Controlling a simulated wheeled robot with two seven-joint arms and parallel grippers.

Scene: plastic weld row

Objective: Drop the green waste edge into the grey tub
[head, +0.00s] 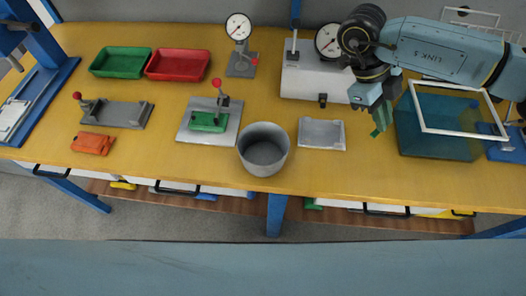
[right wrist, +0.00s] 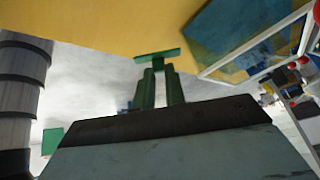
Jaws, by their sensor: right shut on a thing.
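The green waste edge (right wrist: 158,55) is a short thin bar lying across the fingertips of my right gripper (right wrist: 161,75) in the right wrist view. In the head view my right gripper (head: 378,112) points down over the right part of the table, shut on the green edge, which is hard to tell from the fingers there. The grey tub (head: 245,152) is a round open bucket near the table's front edge, left of the gripper and clearly apart from it. Its visible inside looks empty. My left gripper is not in view.
A grey tray (head: 322,134) lies between the tub and my right gripper. A clamp fixture with a green part (head: 208,122) is left of the tub. Gauges (head: 238,28) stand behind.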

